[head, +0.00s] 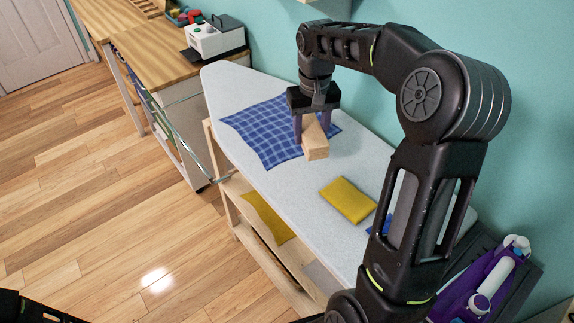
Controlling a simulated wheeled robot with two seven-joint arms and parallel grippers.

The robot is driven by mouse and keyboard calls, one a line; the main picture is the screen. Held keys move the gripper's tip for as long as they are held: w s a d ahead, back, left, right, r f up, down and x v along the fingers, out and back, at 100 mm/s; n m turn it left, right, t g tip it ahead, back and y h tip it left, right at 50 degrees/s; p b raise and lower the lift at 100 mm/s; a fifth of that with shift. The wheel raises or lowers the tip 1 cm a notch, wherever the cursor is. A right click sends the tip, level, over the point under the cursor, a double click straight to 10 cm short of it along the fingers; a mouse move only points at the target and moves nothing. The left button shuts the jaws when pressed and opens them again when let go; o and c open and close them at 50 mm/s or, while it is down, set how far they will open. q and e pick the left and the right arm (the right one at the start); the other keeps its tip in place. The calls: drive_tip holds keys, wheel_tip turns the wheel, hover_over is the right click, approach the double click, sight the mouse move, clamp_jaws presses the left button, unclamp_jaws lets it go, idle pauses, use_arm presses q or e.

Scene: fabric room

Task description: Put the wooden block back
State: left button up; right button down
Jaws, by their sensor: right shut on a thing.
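A light wooden block (315,146) is at the blue checked cloth (262,133) on the ironing board. My right gripper (312,130) reaches down from above with its two purple fingers on either side of the block and is shut on it. I cannot tell whether the block touches the cloth or is held just above it. The block's far end is partly hidden by the gripper. My left gripper is not in view; only a dark bit of my left arm shows at the bottom left.
The pale ironing board (262,180) carries a folded yellow cloth (348,200) and a partly hidden blue item. A shelf below holds another yellow cloth (262,218). A wooden table with a white machine (215,38) stands behind. A purple device (484,283) is at lower right. The floor at left is clear.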

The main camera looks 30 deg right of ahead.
drive_tip(key=shift+a, duration=0.1)
drive_tip(key=shift+s, duration=0.1)
drive_tip(key=p, duration=0.1)
hover_over(308, 169)
drive_tip(key=shift+f, duration=3.2)
wheel_tip(308, 169, down, 3)
drive_tip(key=shift+f+p, duration=0.15)
drive_tip(key=shift+p, duration=0.2)
drive_tip(key=shift+f, duration=0.25)
